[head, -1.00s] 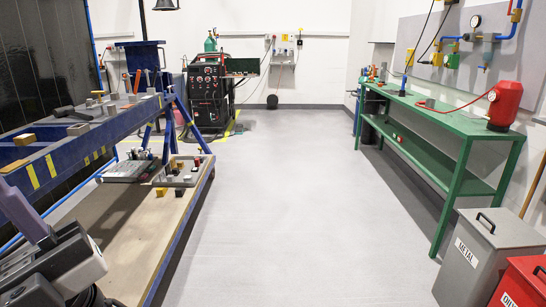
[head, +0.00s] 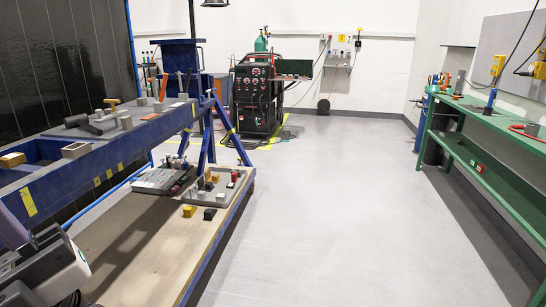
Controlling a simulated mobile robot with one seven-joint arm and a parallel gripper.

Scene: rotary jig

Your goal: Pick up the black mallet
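A dark object that looks like the black mallet (head: 77,121) lies on the blue bench (head: 50,190) at the left of the head view. It lies among small metal blocks, and its exact outline is hard to make out at this size. Parts of my own arm show at the lower left corner, in front of the bench and well apart from the dark object. The fingers of my gripper do not show.
A lower wooden shelf (head: 130,245) carries a plate of small parts (head: 215,187) and a grey tray (head: 160,180). A black welding machine (head: 258,95) stands at the back. A green bench (head: 490,130) stands right. The grey floor between is clear.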

